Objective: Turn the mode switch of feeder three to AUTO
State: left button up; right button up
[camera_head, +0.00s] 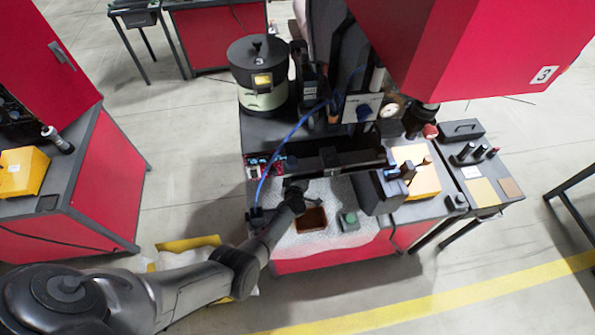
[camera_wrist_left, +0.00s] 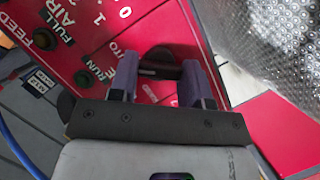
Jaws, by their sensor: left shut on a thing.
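The mode switch (camera_wrist_left: 158,68) is a dark knob on a red panel (camera_wrist_left: 150,25) in the left wrist view. My left gripper (camera_wrist_left: 160,82) is shut on the knob, one finger on each side. The fingers hide part of the knob and the lettering beside it, so I cannot tell which way it points. White lettering ending in "UTO" shows just left of the knob. In the head view the red panel (camera_head: 262,170) is at the left front of feeder three, and my left gripper (camera_head: 291,187) reaches it from the front. My right gripper is not in view.
Feeder three has a round bowl (camera_head: 260,80) and a red housing marked 3 (camera_head: 500,55). A blue cable (camera_head: 290,137) hangs close to the panel. A brown tray (camera_head: 311,219) and green button box (camera_head: 349,219) lie near my gripper. Open floor is in front.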

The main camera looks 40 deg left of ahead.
pick_arm(q)
jog(key=shift+m+p, duration=0.3)
jog(key=shift+m, duration=0.1)
dwell(0.3)
jog(key=o, duration=0.9)
jog(key=shift+o, duration=0.2)
jog(key=p+v, duration=0.8)
jog(key=v, duration=0.5)
jog(key=shift+s+d+r, duration=0.25)
jog(key=shift+d, duration=0.05)
